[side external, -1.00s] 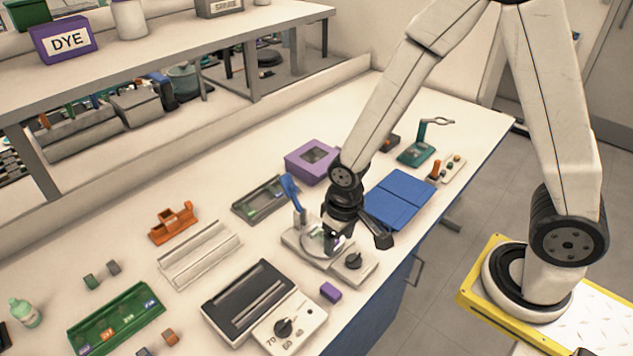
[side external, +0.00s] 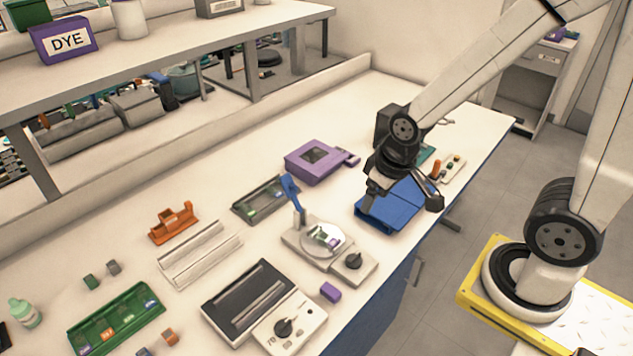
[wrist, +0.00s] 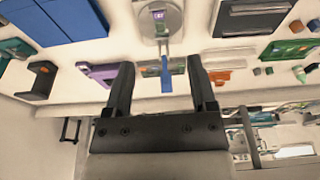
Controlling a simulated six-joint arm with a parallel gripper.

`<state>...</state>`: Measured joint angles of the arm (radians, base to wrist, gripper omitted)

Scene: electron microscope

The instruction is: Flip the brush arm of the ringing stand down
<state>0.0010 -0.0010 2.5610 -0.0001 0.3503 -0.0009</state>
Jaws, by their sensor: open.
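The ringing stand (side external: 298,246) sits mid-bench, a pale base with a round disc (side external: 325,238) and a black knob (side external: 354,262). Its blue brush arm (side external: 291,188) stands raised at the back left of the disc.
A purple box (side external: 312,160) and a dark tray (side external: 262,199) stand behind the stand. A white slotted rack (side external: 200,254) and a black-topped unit with a dial (side external: 248,302) are to the left. A purple block (side external: 330,292) lies near the front edge.

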